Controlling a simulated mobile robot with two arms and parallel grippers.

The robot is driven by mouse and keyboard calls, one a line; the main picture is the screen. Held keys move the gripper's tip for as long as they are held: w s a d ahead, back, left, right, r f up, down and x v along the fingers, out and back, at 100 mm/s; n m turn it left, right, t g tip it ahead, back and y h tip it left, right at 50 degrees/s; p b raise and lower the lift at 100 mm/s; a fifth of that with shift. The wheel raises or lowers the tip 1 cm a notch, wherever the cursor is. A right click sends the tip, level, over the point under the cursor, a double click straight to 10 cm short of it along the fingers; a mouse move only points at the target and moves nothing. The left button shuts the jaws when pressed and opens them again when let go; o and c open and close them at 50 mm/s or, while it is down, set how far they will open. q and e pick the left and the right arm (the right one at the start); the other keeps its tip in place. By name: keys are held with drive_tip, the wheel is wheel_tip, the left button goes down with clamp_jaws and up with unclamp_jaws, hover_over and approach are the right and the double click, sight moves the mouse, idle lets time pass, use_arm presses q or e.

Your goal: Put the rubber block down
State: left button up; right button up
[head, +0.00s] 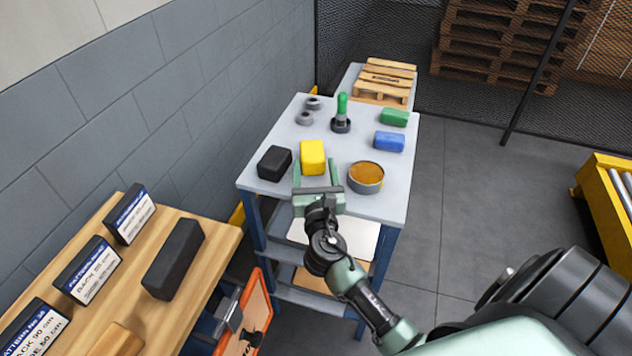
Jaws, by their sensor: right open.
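My right gripper (316,170) is open at the front of the grey table (255,187). Its two green fingers point away from me, one on each side of a yellow block (312,152). I cannot tell whether either finger touches it. A black block (274,163) sits on the table just left of the left finger. No label shows which block is rubber. My left gripper is not in view.
A round tin (366,178) with orange-brown contents stands right of the gripper. A green-handled tool (341,113) and two grey rings (309,109) are farther back. A wooden bench (215,235) at left holds a long black block (173,258) and signs. The table's middle has free room.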

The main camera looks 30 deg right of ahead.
drive_tip(key=v, duration=0.5)
drive_tip(key=shift+s+a, duration=0.1)
drive_tip(key=shift+s, duration=0.1)
idle(0.3)
